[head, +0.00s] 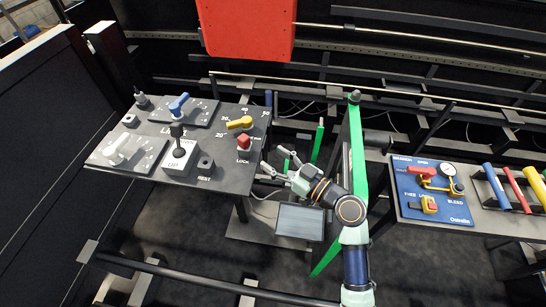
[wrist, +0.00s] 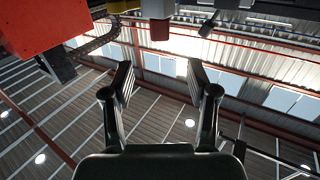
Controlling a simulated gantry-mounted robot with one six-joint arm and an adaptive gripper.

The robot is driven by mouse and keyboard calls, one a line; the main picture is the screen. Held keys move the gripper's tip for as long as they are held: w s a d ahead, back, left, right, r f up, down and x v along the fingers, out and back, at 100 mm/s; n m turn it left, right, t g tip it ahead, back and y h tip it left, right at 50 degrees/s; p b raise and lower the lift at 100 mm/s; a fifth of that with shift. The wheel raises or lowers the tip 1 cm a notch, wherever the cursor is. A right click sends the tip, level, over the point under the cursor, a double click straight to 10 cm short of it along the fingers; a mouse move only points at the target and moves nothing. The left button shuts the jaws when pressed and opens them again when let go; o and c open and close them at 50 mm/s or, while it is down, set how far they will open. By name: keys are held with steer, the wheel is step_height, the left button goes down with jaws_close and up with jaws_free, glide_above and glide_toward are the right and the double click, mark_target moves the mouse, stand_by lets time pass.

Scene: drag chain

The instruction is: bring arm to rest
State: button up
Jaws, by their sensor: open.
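My gripper (head: 277,166) is open and empty in the head view, just right of the control table's right edge. My arm is bent, coming up from the bottom right of the middle. In the wrist view my gripper (wrist: 159,85) shows two fingers apart with nothing between them. That view looks up at the roof. The control table (head: 227,187) carries a yellow lever (head: 240,123), a red block by the word LOCK (head: 244,142), a black-knobbed lever (head: 178,146), a blue handle (head: 179,105) and a white handle (head: 115,146). A small dark block stands by the word REST (head: 205,164).
A green post (head: 357,150) stands close right of my gripper. A second table at right holds a blue panel (head: 432,192) and coloured cylinders (head: 513,190). A red block (head: 246,28) hangs at the top; it also shows in the wrist view (wrist: 40,22). Rails cross the back.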

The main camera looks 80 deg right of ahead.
stand_by(0.7)
steer(key=w+a+n+g+y, duration=0.1)
steer(key=w+a+n+y, duration=0.15)
steer(key=w+a, duration=0.45)
steer(key=w+a+r+n+g+y, duration=0.1)
steer(key=w+a+y, duration=0.25)
steer(key=a, duration=0.85)
steer(key=w+a+n+g+y, duration=0.1)
steer(key=w+a+n+y, duration=0.1)
steer(key=w+a, duration=0.55)
steer(key=s+a+r, duration=0.2)
steer(key=a, duration=0.5)
steer(key=s+a+r, duration=0.1)
steer(key=s+a, duration=0.1)
steer(key=a, duration=0.6)
step_height(320, 180, up, 31)
steer(key=p, duration=3.1)
steer(key=shift+r+g, duration=0.2)
steer(key=shift+g, duration=0.1)
steer(key=shift+m, duration=0.25)
